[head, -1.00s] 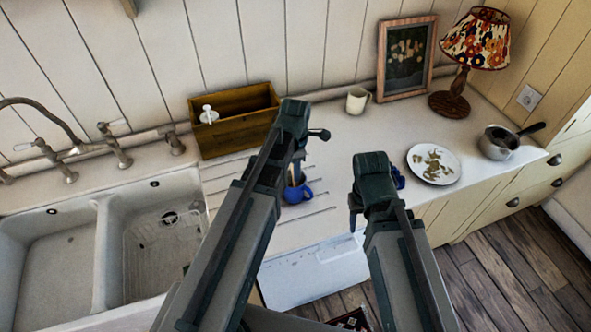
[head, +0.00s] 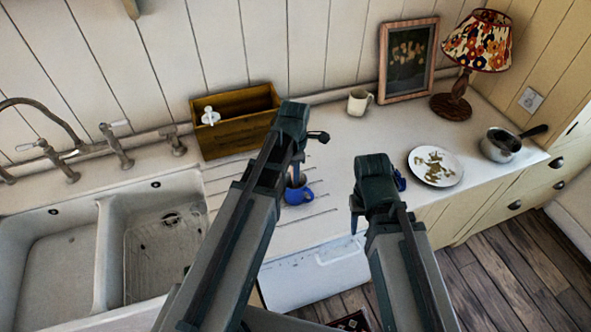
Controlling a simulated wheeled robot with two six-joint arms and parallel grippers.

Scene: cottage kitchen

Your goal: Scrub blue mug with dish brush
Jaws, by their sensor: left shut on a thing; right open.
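The blue mug (head: 299,193) stands upright on the grooved drainboard right of the sink, its handle to the right. My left gripper (head: 298,160) is above the mug, pointing down, and is shut on a thin thing, which looks like the dish brush. Its lower end is at the mug's opening; my arm hides most of it, so I cannot tell whether it touches the mug. My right gripper (head: 355,215) is open and empty, over the counter's front edge to the right of the mug.
A wooden box (head: 240,133) holding a white item stands behind the drainboard. A cream mug (head: 358,103), plate with scraps (head: 456,176), saucepan (head: 500,147), lamp (head: 457,104) and double sink (head: 110,240) surround the area.

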